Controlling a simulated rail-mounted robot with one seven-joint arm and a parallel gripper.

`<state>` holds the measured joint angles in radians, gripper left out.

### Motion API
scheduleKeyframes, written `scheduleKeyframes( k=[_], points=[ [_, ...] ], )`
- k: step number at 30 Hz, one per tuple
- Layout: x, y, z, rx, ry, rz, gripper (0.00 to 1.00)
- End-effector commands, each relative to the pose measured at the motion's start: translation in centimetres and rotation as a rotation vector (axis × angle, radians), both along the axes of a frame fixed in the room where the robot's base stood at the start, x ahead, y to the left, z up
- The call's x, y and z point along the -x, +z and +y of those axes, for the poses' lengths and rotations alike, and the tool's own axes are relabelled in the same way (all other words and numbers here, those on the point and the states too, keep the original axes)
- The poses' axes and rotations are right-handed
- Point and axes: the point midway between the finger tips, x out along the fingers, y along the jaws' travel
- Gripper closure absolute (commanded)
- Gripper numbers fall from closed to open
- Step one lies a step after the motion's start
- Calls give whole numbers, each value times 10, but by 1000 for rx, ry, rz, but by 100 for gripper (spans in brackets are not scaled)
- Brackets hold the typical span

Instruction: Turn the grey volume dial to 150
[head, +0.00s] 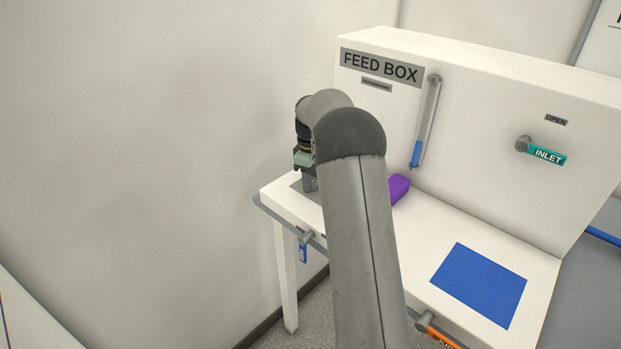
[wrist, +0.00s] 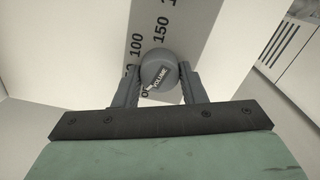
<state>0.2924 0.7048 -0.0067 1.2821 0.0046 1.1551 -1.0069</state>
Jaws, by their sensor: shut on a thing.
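The grey volume dial (wrist: 160,68) is round, with the word VOLUME on its top. It stands on a grey scale plate (wrist: 195,22) with black numbers; 100 and 150 are readable beyond the dial, and another number is partly hidden near the left finger. My gripper (wrist: 158,82) has one finger on each side of the dial and is shut on it. A small pale mark shows on the dial's lower left; I cannot tell the exact setting. In the head view my gripper (head: 308,184) points down at the left end of the white bench, and the dial is hidden.
The white feed box (head: 480,130) stands behind the bench, with a blue-filled sight tube (head: 425,120) and a teal INLET handle (head: 547,155). A purple block (head: 399,187) sits beside my arm. A blue square (head: 480,285) lies on the right. A wall is close on the left.

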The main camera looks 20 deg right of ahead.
Motion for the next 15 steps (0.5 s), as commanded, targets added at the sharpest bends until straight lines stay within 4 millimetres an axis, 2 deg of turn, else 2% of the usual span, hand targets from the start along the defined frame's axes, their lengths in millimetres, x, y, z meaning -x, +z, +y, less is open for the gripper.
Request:
scheduleKeyframes(
  k=[15],
  points=[
    [-1,1,-1,0,-491,0,85]
  ],
)
